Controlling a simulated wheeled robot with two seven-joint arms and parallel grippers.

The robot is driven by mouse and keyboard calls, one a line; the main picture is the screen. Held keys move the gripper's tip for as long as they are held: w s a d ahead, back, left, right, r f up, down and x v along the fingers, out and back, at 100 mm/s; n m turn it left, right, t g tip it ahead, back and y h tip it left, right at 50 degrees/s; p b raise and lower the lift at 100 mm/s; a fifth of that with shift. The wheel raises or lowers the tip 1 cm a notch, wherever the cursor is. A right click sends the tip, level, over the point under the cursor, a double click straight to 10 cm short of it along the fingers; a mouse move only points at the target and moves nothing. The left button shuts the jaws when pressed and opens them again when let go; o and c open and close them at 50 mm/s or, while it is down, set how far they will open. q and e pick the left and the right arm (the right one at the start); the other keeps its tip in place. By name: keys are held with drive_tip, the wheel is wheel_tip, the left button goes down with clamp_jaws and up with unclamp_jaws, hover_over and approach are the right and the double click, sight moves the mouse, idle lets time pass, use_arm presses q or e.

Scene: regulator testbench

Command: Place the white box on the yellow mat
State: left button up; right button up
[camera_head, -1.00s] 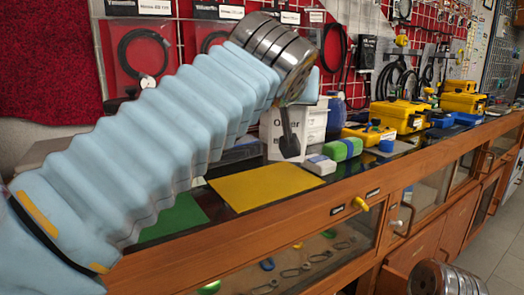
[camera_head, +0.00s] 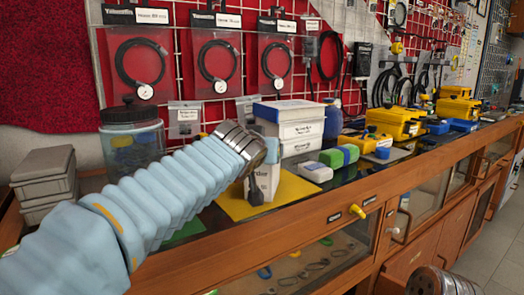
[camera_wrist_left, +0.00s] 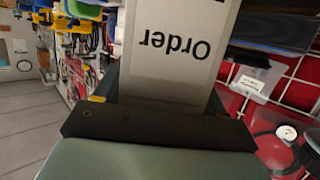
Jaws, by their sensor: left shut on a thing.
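The white box (camera_head: 267,178) with "Order" printed on it is held upright by my left gripper (camera_head: 258,182). It is over the yellow mat (camera_head: 238,208) in the head view. I cannot tell whether its bottom touches the mat or hangs just above it. In the left wrist view the white box (camera_wrist_left: 178,50) fills the middle, its print upside down, at the dark gripper base (camera_wrist_left: 150,125). The mat's middle is partly hidden by the box and my arm.
A stack of white boxes with a blue lid (camera_head: 300,122) stands right behind. A small white block (camera_head: 315,171) and a green-blue block (camera_head: 340,156) lie right of the mat. A lidded jar (camera_head: 132,140) and grey boxes (camera_head: 43,183) are at left. The wooden bench edge runs in front.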

use_arm(q)
drive_tip(key=o, duration=1.2)
drive_tip(key=shift+o, duration=0.2)
drive_tip(key=shift+r, duration=0.1)
drive_tip(key=b+v, duration=0.5)
drive_tip(key=v, duration=0.7)
